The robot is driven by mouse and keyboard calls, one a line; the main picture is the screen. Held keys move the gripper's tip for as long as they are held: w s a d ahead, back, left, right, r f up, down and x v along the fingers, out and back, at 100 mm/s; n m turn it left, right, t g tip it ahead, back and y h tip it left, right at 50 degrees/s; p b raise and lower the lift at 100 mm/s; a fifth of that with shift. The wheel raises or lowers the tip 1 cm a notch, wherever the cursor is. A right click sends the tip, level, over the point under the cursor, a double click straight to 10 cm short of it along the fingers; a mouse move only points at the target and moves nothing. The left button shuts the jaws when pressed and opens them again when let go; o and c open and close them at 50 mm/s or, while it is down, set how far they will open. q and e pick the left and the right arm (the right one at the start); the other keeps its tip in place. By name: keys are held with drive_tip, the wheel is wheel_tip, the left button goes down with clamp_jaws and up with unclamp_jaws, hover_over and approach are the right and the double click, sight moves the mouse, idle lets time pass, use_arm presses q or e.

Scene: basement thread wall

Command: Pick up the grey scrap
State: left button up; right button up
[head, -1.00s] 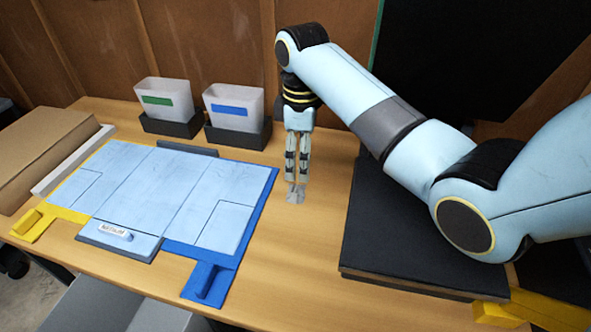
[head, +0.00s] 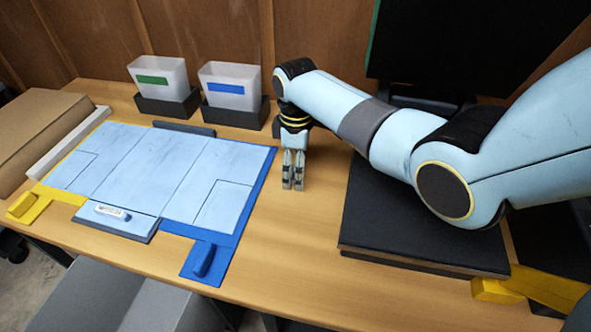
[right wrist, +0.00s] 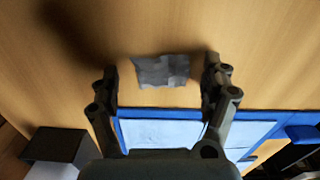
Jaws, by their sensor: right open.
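The grey scrap (right wrist: 162,70) is a small crumpled, roughly rectangular piece on the wooden table in the right wrist view. My right gripper (right wrist: 161,68) is open, with one finger on either side of the scrap and a gap to each. In the head view my right gripper (head: 293,186) points straight down, low over the table, just right of the blue-edged mat. The scrap cannot be made out there; the fingers seem to hide it. Whether the fingertips touch the table is not clear. My left gripper is not in view.
A pale blue mat (head: 145,175) with yellow and blue edges lies left of the gripper. Two translucent bins, green-labelled (head: 160,92) and blue-labelled (head: 229,105), stand behind. A black slab (head: 410,225) lies to the right. Table in front is clear.

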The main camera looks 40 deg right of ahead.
drive_tip(key=c, duration=0.8)
